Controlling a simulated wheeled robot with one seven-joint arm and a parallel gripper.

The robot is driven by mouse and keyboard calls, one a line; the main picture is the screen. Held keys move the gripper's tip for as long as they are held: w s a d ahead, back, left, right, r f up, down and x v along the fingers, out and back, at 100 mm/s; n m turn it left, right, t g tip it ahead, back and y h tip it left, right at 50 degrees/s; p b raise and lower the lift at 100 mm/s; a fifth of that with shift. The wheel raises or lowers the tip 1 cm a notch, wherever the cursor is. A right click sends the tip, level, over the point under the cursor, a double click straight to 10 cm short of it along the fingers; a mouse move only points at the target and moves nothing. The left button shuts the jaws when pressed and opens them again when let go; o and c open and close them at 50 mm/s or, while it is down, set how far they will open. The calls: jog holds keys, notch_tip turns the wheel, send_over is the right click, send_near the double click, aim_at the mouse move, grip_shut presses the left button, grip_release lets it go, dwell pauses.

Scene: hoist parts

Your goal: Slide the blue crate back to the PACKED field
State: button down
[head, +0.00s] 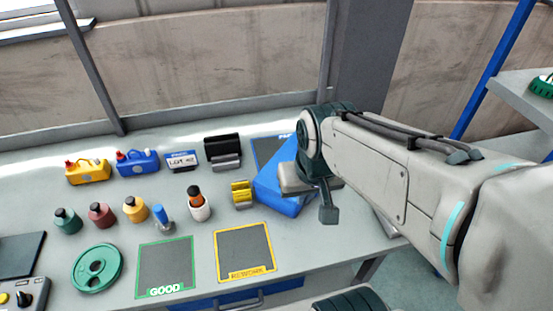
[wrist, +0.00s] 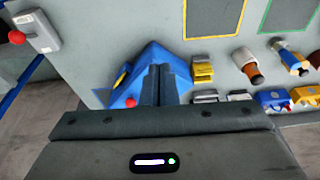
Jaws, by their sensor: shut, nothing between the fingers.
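The blue crate (head: 274,192) stands turned at an angle on the bench, right of the yellow block. The PACKED field (head: 266,148), a dark mat with a blue outline, lies behind it and is partly hidden by the crate and my arm. My gripper (wrist: 166,68) is shut and empty, its fingers in front of the crate (wrist: 150,58) in the wrist view. I cannot tell whether they touch it. In the head view my wrist hides the crate's right part. Something yellow and something red show at the crate in the wrist view.
The REWORK field (head: 244,252) and GOOD field (head: 165,268) lie clear at the front. A yellow block (head: 241,194) stands close left of the crate. Left are several bottles, a green disc (head: 96,268) and a black holder (head: 223,150). A grey box with a red button (wrist: 36,32) shows too.

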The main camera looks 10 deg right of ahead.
jog(key=w+a+m+g+p, duration=0.1)
jog(key=w+a+p, duration=0.2)
jog(key=w, duration=0.2)
jog(key=m+g+p, duration=0.2)
jog(key=m, duration=0.1)
send_near(272, 202)
jog(key=s+a+f, duration=0.2)
jog(key=s, duration=0.1)
jog(key=s+a+f, duration=0.1)
jog(key=shift+s+f, duration=0.25)
jog(key=shift+s, duration=0.15)
jog(key=shift+w+d+r+p, duration=0.15)
jog(key=shift+w+d+p, duration=0.15)
jog(key=shift+w, duration=0.7)
jog(key=shift+w+d+r+p, duration=0.15)
jog(key=shift+w+d, duration=0.25)
jog(key=shift+w, duration=0.55)
